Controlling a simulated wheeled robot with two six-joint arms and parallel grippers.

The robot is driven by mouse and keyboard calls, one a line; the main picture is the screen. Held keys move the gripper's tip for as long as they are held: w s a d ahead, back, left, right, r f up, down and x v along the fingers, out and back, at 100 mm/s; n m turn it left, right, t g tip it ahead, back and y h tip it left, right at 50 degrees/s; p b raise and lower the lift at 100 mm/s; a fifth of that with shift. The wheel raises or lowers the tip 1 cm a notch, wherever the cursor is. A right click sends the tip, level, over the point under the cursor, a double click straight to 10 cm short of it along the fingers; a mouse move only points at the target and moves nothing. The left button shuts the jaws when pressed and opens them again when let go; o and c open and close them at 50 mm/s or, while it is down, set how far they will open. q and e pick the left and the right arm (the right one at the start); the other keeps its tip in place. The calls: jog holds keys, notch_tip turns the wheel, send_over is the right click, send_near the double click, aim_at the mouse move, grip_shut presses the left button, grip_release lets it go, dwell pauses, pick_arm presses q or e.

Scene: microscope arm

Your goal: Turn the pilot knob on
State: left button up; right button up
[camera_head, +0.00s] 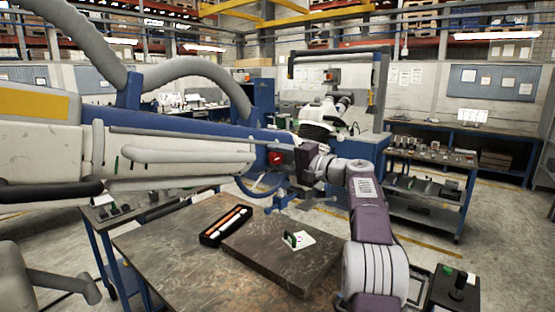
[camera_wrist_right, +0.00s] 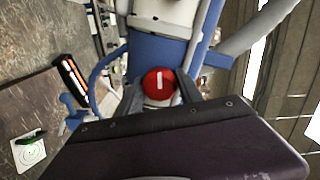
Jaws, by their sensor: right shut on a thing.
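The pilot knob (camera_wrist_right: 159,82) is a round red knob with a white bar, mounted on the blue arm of the microscope stand. In the right wrist view its bar stands about upright. In the head view the knob shows as a small red patch (camera_head: 276,158) on the side of the blue arm (camera_head: 240,137). My right gripper (camera_wrist_right: 158,92) is shut on the knob, with one dark finger on each side of it. In the head view my right gripper (camera_head: 301,158) reaches the knob from the right. My left gripper is not in view.
A brown table (camera_head: 165,245) stands below, with a dark slab (camera_head: 265,262), a white card with a green-topped item (camera_head: 299,240) and a black tray of pens (camera_head: 226,225). A large grey and blue machine body (camera_head: 60,140) fills the left. Shelves (camera_head: 430,170) stand behind right.

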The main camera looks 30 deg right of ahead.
jog(key=o, duration=1.4)
jog(key=b+v, duration=0.3)
jog(key=v, duration=0.6)
jog(key=shift+f, duration=0.1)
